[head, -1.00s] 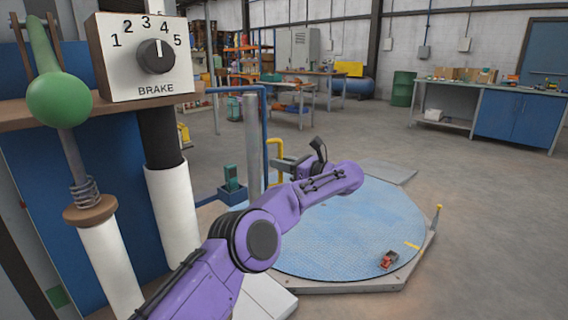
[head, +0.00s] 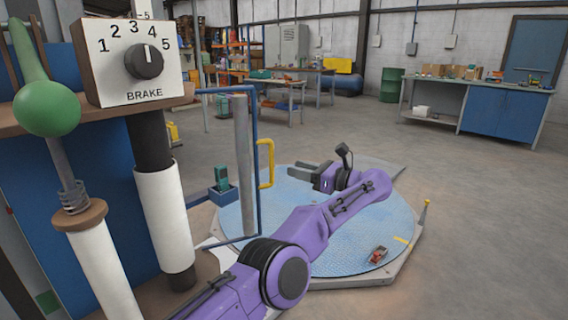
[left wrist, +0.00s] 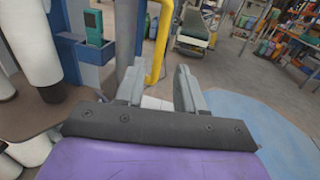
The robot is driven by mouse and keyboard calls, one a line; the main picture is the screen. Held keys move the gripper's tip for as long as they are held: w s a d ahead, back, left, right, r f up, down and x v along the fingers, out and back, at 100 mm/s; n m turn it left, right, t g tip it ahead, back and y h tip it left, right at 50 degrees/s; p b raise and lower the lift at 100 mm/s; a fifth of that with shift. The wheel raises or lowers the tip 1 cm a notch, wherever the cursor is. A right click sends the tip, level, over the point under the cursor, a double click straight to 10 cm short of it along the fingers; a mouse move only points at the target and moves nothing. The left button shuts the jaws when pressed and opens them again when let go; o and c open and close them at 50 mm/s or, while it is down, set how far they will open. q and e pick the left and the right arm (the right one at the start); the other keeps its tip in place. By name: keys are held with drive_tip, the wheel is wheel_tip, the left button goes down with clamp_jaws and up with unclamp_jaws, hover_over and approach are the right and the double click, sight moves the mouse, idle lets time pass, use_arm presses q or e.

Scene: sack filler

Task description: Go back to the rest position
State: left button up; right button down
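My left gripper (head: 302,171) is at the end of my purple arm, in front of the round blue plate in the head view. Its fingers point left. In the left wrist view the two grey fingers (left wrist: 158,85) stand apart with nothing between them. The yellow handle (left wrist: 160,45) of the blue gate shows beyond the fingers; whether they touch it is not clear, but a gap seems to remain. My right gripper is in neither view.
A brake dial (head: 144,62) and a green-knobbed lever (head: 47,108) stand close at left. The blue gate's yellow handle (head: 266,163) is left of my gripper. A small red toy truck (head: 377,255) sits on the round blue plate (head: 335,262). Open floor lies at right.

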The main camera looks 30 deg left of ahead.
use_arm(q)
drive_tip(key=shift+d, duration=0.5)
